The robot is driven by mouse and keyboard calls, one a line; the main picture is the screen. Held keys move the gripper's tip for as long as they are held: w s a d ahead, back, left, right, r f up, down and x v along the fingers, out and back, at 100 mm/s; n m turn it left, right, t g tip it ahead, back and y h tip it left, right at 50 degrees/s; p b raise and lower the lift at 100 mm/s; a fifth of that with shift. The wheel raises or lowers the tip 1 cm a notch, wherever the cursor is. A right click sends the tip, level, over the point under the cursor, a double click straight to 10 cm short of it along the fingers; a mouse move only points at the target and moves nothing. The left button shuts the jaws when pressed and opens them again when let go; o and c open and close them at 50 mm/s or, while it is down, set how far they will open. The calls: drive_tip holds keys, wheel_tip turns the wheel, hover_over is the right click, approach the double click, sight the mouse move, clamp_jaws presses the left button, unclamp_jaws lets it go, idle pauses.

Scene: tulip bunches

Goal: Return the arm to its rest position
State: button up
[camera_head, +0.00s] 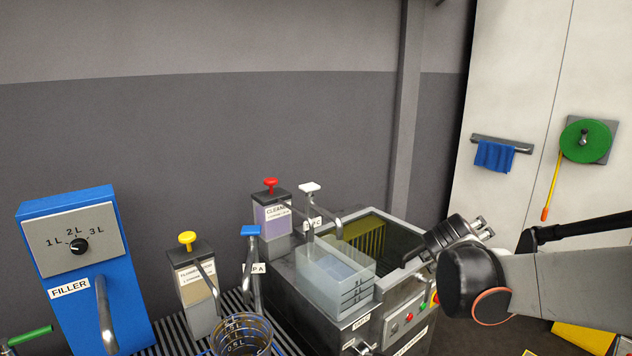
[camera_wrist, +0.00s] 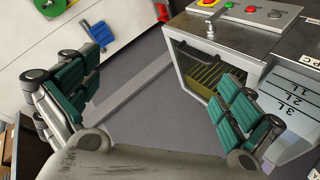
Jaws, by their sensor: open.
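My arm (camera_head: 560,277) reaches in from the right edge in the head view. A black rounded joint with an orange ring is at its near end. My gripper (camera_head: 482,228) shows small behind that joint, by the right side of the steel machine. In the wrist view my gripper (camera_wrist: 160,62) is open, its two fingers with green ribbed pads wide apart. No tulips show in either view.
The steel machine (camera_head: 392,335) with an open bath and buttons stands close to my gripper. A clear graduated container (camera_head: 335,272) sits on it. Pump dispensers (camera_head: 195,285) and a blue filler (camera_head: 90,270) stand left. A green reel (camera_head: 585,141) and blue cloth (camera_head: 494,156) hang right.

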drive_tip(key=s+a+f+m+g+y, duration=0.1)
drive_tip(key=s+a, duration=0.3)
drive_tip(key=s, duration=0.5)
drive_tip(key=s+a+f+m+g+y, duration=0.1)
drive_tip(key=s+a+f+y, duration=0.1)
drive_tip(key=s, duration=0.8)
drive_tip(key=s+a+f+m+g+y, duration=0.1)
drive_tip(key=s+a+f+y, duration=0.1)
drive_tip(key=s+a, duration=0.5)
drive_tip(key=s+y, duration=0.1)
drive_tip(key=s, duration=0.2)
drive_tip(key=shift+s, duration=0.15)
